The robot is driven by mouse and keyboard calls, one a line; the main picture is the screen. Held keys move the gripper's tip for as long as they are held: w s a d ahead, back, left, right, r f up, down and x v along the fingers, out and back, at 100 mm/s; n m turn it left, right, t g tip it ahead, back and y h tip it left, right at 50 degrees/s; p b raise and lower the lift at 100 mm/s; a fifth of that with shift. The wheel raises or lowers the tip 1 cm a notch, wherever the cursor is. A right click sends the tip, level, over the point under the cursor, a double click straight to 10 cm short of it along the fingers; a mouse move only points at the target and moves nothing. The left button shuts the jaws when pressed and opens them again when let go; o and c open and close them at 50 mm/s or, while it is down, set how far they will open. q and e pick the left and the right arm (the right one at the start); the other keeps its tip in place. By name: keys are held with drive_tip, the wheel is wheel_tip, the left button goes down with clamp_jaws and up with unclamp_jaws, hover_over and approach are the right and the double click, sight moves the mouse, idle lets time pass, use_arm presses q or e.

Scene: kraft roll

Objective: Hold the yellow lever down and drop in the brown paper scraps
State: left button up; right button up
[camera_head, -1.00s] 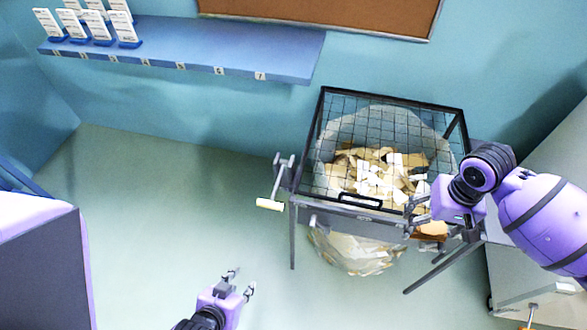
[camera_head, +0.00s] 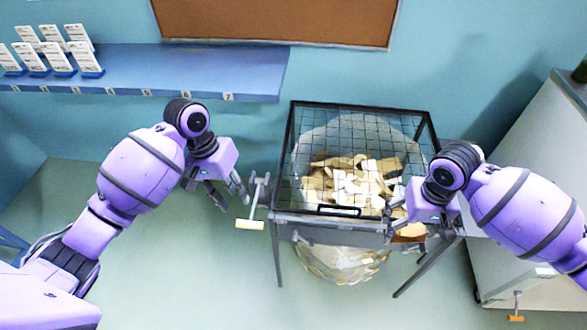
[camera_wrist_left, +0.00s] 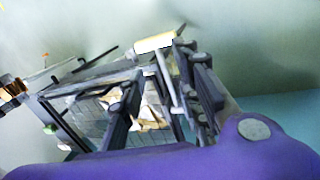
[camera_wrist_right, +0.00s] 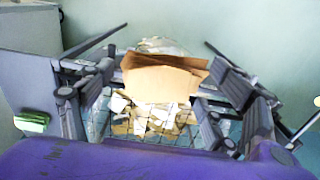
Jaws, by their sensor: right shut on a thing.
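The lever is a grey crank with a pale yellow grip (camera_head: 249,224) on the left side of a metal stand; it also shows in the left wrist view (camera_wrist_left: 155,42). My left gripper (camera_head: 228,194) is open and empty, just left of the crank and apart from it. My right gripper (camera_head: 398,214) is shut on brown paper scraps (camera_wrist_right: 160,80) at the stand's front right corner. They are partly hidden by my gripper in the head view (camera_head: 408,233). The stand's black mesh lid (camera_head: 296,150) lies shut over a clear bag.
The bag (camera_head: 345,262) hangs below the frame and holds several brown and white scraps (camera_head: 350,182). A blue shelf (camera_head: 180,80) with white cards runs along the wall at left. A pale cabinet (camera_head: 510,210) stands at right. The floor left of the stand is clear.

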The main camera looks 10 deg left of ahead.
sight(253, 206)
use_arm(q)
drive_tip(key=w+r+n, duration=0.1)
drive_tip(key=w+r, duration=0.2)
drive_tip(key=shift+t+y, duration=0.3)
drive_tip(key=shift+y, duration=0.1)
drive_tip(key=d+f, duration=0.1)
drive_tip(key=f, duration=0.7)
drive_tip(key=d+f, duration=0.1)
drive_tip(key=f, duration=0.2)
drive_tip(key=shift+w+d+f, duration=0.15)
drive_tip(key=shift+d+f, duration=0.15)
drive_tip(key=shift+f, duration=0.1)
drive_tip(key=shift+c, duration=0.4)
clamp_jaws()
drive_tip(key=shift+f, duration=0.1)
